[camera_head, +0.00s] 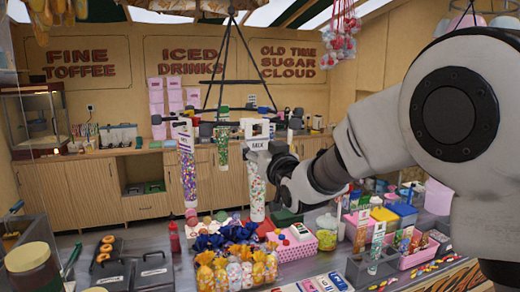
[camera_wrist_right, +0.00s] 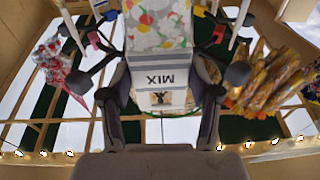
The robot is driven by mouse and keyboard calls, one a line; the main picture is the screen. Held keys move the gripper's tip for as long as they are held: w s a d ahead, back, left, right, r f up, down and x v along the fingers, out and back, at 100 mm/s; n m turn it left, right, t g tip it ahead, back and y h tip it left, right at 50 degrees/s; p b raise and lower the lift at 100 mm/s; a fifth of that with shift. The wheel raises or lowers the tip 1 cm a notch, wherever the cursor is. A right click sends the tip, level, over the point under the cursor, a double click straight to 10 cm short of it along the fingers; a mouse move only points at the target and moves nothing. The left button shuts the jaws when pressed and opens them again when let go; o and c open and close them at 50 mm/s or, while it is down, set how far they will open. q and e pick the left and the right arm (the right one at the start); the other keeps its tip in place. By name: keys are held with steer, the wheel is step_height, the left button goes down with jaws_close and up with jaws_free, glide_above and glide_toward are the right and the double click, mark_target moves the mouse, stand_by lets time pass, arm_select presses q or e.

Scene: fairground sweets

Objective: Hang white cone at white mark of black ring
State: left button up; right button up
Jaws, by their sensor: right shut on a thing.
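My right gripper (camera_head: 272,158) is shut on the white top block of the white cone (camera_head: 256,188). The cone hangs upright, clear-sided and filled with colourful sweets. Its block, lettered MIX, is between my two fingers (camera_wrist_right: 160,105) in the right wrist view. The black ring (camera_head: 207,130) hangs on dark rods in the middle of the head view, with the cone close to its right side. Whether the cone touches the ring cannot be told. Other filled cones hang at the ring's left (camera_head: 188,172) and far side (camera_head: 223,145). The white mark cannot be made out surely. My left gripper is not seen.
Below the cone, the counter holds wrapped sweets (camera_head: 238,272), a pink basket (camera_head: 293,246) and a red bottle (camera_head: 174,238). Holders and tubs crowd the right. Bags of sweets hang overhead (camera_head: 342,35). The rods above the ring narrow the space there.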

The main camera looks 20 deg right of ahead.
steer(key=shift+w+d, duration=0.1)
steer(key=shift+d, duration=0.15)
steer(key=shift+a+b, duration=0.2)
steer(key=shift+b, duration=0.15)
steer(key=shift+w, duration=0.2)
steer(key=shift+w, duration=0.65)
